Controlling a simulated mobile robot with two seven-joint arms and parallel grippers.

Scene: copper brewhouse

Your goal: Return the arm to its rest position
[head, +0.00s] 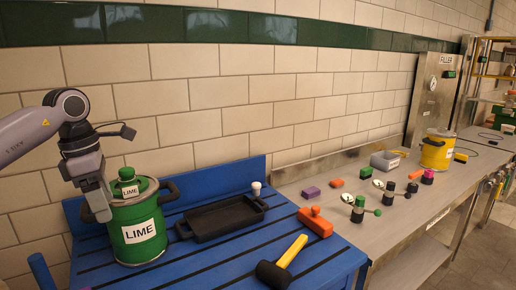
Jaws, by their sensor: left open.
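My left arm comes in from the left, and my left gripper (98,203) points down at the left side of a green pot (138,232) labelled LIME. The gripper is open and overlaps the pot's left edge in the picture, hiding that side; I cannot tell whether they touch. The pot stands upright on a blue slatted table. My right gripper does not show.
The blue table (215,262) also bears a black tray (222,219), an orange block (315,224) and a yellow-handled mallet (283,262). A steel counter (400,226) to the right holds several small parts, a grey bin (384,161) and a yellow pot (436,152). A tiled wall stands behind.

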